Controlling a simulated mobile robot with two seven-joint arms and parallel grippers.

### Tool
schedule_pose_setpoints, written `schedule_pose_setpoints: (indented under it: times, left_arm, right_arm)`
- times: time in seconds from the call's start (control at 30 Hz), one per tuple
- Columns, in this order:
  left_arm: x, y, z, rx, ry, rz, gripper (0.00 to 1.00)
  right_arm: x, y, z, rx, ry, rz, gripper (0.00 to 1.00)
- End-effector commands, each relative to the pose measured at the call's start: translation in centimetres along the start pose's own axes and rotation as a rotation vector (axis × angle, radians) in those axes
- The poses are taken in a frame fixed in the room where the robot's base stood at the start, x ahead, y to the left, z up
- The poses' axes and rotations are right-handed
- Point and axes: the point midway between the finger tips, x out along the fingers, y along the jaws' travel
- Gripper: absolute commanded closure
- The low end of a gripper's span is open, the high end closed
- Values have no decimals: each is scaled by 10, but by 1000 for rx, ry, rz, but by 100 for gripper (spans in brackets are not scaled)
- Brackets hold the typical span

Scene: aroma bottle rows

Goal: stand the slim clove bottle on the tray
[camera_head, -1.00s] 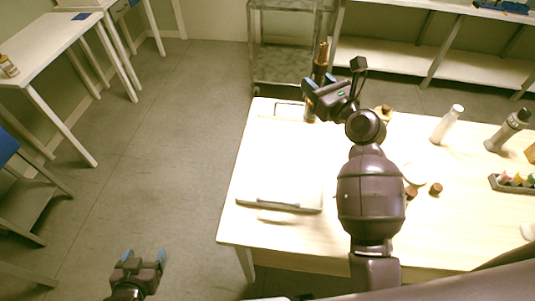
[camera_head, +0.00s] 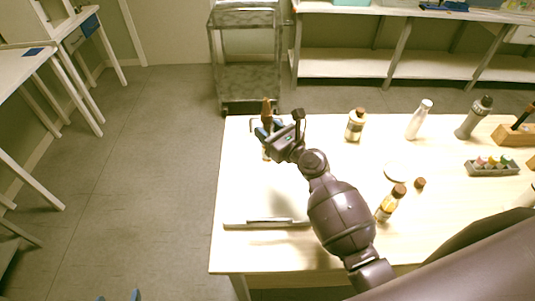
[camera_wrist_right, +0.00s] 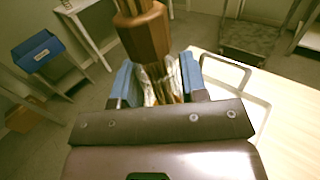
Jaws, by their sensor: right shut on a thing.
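My right gripper (camera_head: 268,133) is shut on a slim bottle with a tall brown cap (camera_head: 266,107), held about upright over the far part of the pale tray (camera_head: 248,195). In the right wrist view the fingers (camera_wrist_right: 158,85) grip its clear, amber-toned body (camera_wrist_right: 160,78), below the faceted brown cap (camera_wrist_right: 142,32). The label cannot be read, and I cannot tell whether the base touches the tray. The tray's far handle (camera_wrist_right: 232,68) shows in the wrist view. My left gripper (camera_head: 118,296) shows only its separated blue fingertips at the bottom edge, away from the table.
An amber bottle (camera_head: 390,203) stands close to my right arm. Another brown-capped bottle (camera_head: 356,125), a white bottle (camera_head: 418,120) and a grey bottle (camera_head: 474,118) stand farther back. A small rack (camera_head: 492,167) is at right. A metal cart (camera_head: 245,60) stands behind the table.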

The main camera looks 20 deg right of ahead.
Motion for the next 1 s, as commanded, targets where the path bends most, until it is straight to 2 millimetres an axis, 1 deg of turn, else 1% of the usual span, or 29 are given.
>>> schedule_pose_setpoints:
  times: [0.03,0.1,0.2,0.37,0.5,0.63,0.77,1.0]
  left_arm:
    - [6,1,4,1,9,0,25]
    - [9,2,3,1,17,1,25]
    - [13,2,3,2,22,2,25]
    - [16,2,5,4,23,3,25]
    - [22,3,17,6,19,3,25]
    - [27,4,28,6,12,4,25]
    - [29,4,33,6,6,4,25]
    - [28,4,32,6,6,3,25]
  right_arm:
    - [0,0,-14,0,0,0,100]
    - [0,0,-25,1,0,1,100]
    - [0,0,-33,1,-2,0,100]
    - [0,0,-39,-2,-2,0,100]
    - [0,0,-59,0,1,1,100]
    - [0,0,-74,2,0,0,100]
    - [0,0,-79,0,-1,0,100]
    - [1,0,-77,0,-3,0,100]
